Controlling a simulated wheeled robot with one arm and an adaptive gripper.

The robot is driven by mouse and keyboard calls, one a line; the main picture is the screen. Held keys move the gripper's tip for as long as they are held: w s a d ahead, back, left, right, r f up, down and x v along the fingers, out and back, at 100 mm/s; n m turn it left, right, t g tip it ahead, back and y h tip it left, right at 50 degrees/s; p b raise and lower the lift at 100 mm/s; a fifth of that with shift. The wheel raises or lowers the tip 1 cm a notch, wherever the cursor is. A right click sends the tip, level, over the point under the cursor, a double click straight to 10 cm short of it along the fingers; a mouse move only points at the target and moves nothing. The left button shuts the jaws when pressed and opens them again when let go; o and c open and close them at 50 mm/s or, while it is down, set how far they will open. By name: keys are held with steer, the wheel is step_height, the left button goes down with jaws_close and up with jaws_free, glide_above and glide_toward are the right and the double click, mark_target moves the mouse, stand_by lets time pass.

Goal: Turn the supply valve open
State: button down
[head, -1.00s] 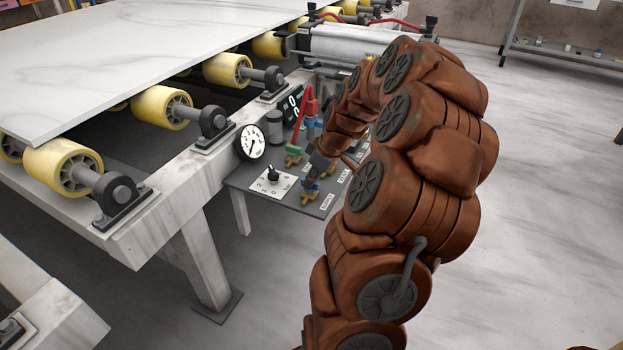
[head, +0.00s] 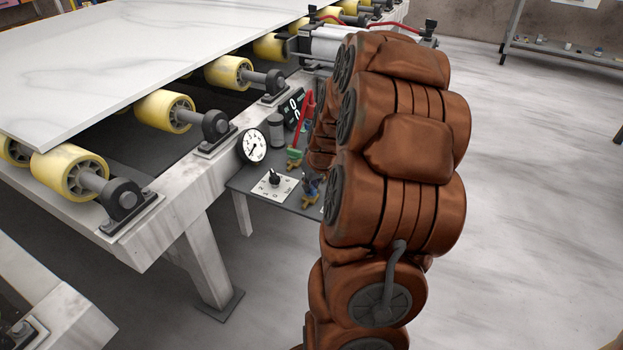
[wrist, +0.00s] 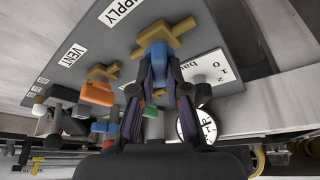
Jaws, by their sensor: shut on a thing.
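The supply valve has a brass body (wrist: 180,32) and a blue handle (wrist: 158,54), beside the SUPPLY label (wrist: 122,10) in the wrist view. My gripper (wrist: 160,76) is shut on the blue handle, one finger on each side. The handle points away from the brass body toward my palm, crosswise to the body's length. The handle's far end is hidden between the fingers.
An orange-handled valve (wrist: 97,92) by the VENT label (wrist: 75,53) and a green-handled valve (wrist: 104,127) are close by. A dial plate (head: 273,186), a pressure gauge (head: 252,145) and a grey cylinder (head: 276,127) stand left of my gripper. The stone slab (head: 140,50) rests on yellow rollers.

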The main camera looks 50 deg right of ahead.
steer(key=m+h+p, duration=0.1)
steer(key=m+p, duration=0.1)
steer(key=m+g+p, duration=0.1)
steer(key=m, duration=0.2)
steer(key=shift+a+m+h+p, duration=0.2)
steer(key=shift+m+h+p, duration=0.1)
steer(key=shift+h+p, duration=0.1)
steer(key=m+g+p, duration=0.1)
steer(key=m, duration=0.1)
steer(key=m+h+p, duration=0.1)
steer(key=m+p, duration=0.1)
steer(key=m, duration=0.1)
steer(key=shift+w+g, duration=0.15)
steer(key=shift+g, duration=0.25)
steer(key=c, duration=1.2)
jaws_free()
steer(key=shift+o, duration=0.2)
steer(key=shift+r, duration=0.1)
steer(key=v, duration=1.1)
steer(key=shift+a+r, duration=0.25)
steer(key=shift+r, duration=0.1)
